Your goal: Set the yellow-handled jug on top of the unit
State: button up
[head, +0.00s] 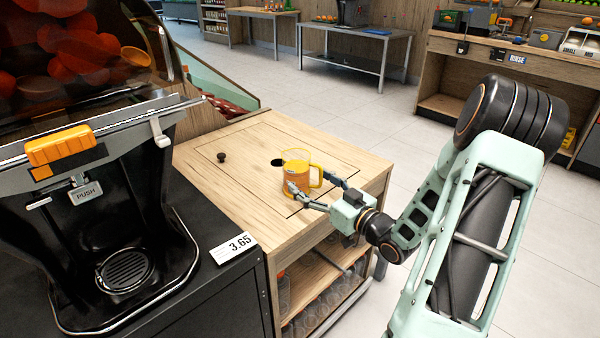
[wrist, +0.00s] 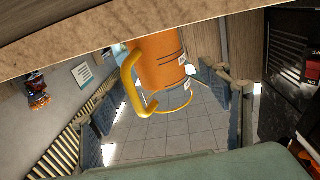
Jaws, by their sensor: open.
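The yellow-handled jug (head: 296,173) is clear with a yellow rim and holds orange juice. It is upright on the wooden top of the unit (head: 235,190), near its right side. Its handle faces my gripper. My gripper (head: 309,183) is open, low over the top, with one finger on each side of the jug. I cannot tell whether either finger touches it. In the wrist view the picture is upside down; the jug (wrist: 160,62) hangs from the wooden edge with its yellow handle to the left, and the grey-blue fingers flank it.
The unit top has a dark knob (head: 221,157) and a dark round hole (head: 277,162) beside the jug. A price card (head: 233,248) lies at the counter edge. Shelves below hold clear bottles.

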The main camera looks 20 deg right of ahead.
jog(key=v, duration=0.6)
jog(key=shift+p, duration=0.35)
jog(key=shift+d, duration=0.15)
